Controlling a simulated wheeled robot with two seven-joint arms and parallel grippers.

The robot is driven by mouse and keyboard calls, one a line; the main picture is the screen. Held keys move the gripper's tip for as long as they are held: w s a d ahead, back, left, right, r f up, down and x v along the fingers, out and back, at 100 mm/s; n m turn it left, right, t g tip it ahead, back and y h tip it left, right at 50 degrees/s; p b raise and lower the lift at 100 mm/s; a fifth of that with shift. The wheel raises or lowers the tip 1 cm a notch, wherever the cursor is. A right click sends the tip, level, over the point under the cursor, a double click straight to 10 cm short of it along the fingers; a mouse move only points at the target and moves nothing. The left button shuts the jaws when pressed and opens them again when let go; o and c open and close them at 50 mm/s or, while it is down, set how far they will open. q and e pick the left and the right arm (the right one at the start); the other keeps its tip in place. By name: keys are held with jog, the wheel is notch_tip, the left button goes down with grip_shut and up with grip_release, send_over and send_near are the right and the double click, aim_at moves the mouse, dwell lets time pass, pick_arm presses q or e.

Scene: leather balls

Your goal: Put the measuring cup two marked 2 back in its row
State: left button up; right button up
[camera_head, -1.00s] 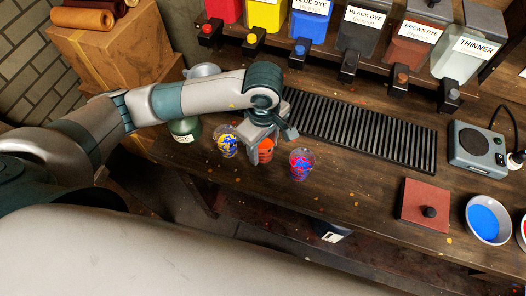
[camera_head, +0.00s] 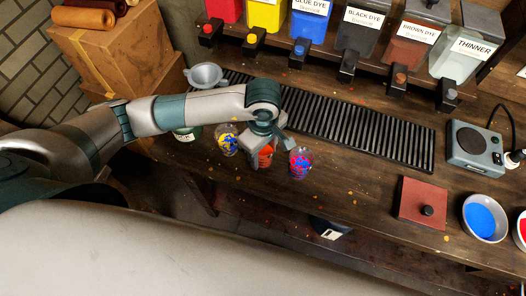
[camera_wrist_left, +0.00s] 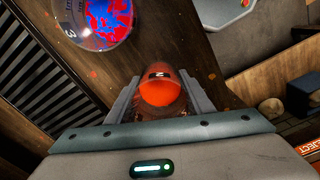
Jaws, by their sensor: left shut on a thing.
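My left gripper (camera_head: 260,153) is shut on an orange-red measuring cup (camera_head: 266,156) at the bench's front edge. In the left wrist view the cup (camera_wrist_left: 160,88) sits between the two fingers; its number cannot be read. A clear cup with yellow and blue splashes (camera_head: 227,143) stands to its left. A clear cup with red and blue splashes (camera_head: 300,163) stands to its right. In the left wrist view this red-and-blue cup (camera_wrist_left: 104,20) shows a 3. Whether the held cup touches the bench cannot be told. My right gripper is not in view.
A black ribbed mat (camera_head: 360,130) lies behind the cups, below the dye dispensers (camera_head: 362,40). A reddish block (camera_head: 424,203) and a blue dye bowl (camera_head: 486,218) are at right. Bench space right of the cups is clear.

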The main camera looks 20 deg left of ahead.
pick_arm(q)
jog(key=o, duration=1.2)
jog(key=shift+r, duration=0.1)
jog(key=shift+r+b, duration=1.95)
jog(key=shift+r, duration=4.1)
